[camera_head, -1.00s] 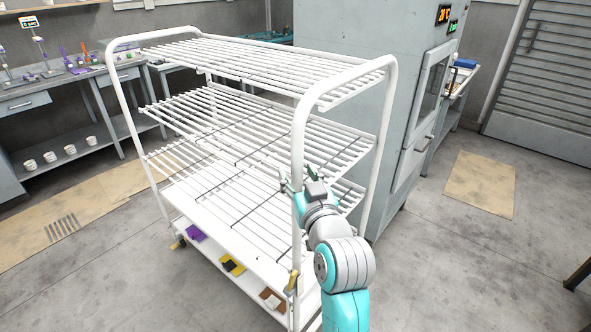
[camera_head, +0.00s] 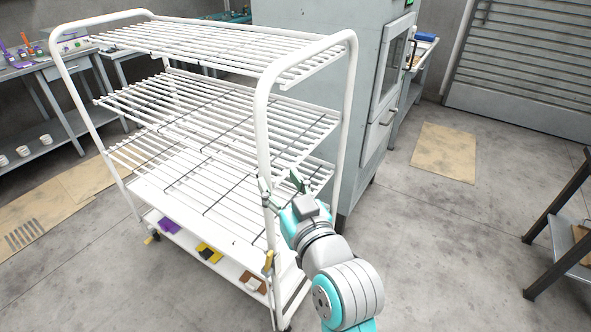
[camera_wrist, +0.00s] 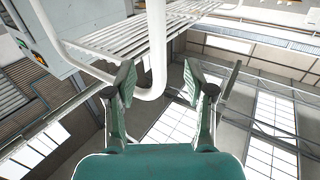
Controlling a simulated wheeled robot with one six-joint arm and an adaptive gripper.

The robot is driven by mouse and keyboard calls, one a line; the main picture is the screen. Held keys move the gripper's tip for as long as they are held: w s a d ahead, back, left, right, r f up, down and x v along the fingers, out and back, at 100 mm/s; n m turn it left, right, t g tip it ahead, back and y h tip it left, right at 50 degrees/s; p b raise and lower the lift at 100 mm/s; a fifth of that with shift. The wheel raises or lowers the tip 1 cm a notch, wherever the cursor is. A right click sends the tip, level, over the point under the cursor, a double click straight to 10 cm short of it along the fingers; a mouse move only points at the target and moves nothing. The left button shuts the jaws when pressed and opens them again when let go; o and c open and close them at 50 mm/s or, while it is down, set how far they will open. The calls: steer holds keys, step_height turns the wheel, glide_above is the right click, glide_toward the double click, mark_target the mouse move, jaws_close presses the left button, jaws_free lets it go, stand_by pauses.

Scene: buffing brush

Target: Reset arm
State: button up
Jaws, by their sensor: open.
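My gripper (camera_head: 282,186) is in front of the right end of a white wheeled rack (camera_head: 262,130), close to its near right post. In the wrist view my gripper (camera_wrist: 158,80) has its two fingers spread apart with nothing between them. The rack's white tube (camera_wrist: 157,45) shows beyond the fingertips in that view. I cannot tell whether the gripper touches the rack.
The rack's low shelf holds a purple item (camera_head: 169,225), a yellow and black item (camera_head: 209,252) and a brown and white item (camera_head: 251,283). A grey cabinet (camera_head: 345,70) stands behind. A dark-legged table (camera_head: 545,225) is at right. Floor between is clear.

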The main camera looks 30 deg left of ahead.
steer(key=s+d+f+m+t+h, duration=0.2)
steer(key=s+d+f+m+h, duration=0.15)
steer(key=d+f, duration=0.95)
steer(key=s+d+f+m+t+h, duration=0.2)
steer(key=s+d+f+m+h, duration=0.15)
steer(key=d+f, duration=0.9)
steer(key=s+d+m+h, duration=0.1)
steer(key=s+d+h, duration=0.1)
steer(key=s+d, duration=0.4)
steer(key=s+d+m+h, duration=0.1)
steer(key=s+d+h, duration=0.2)
steer(key=s, duration=0.9)
steer(key=s+d+m+h, duration=0.1)
steer(key=s+d+h, duration=0.1)
steer(key=s+d, duration=0.6)
steer(key=shift+s+d+r+m+h, duration=0.25)
steer(key=shift+s+d+m+h, duration=0.1)
steer(key=shift+s+m, duration=0.1)
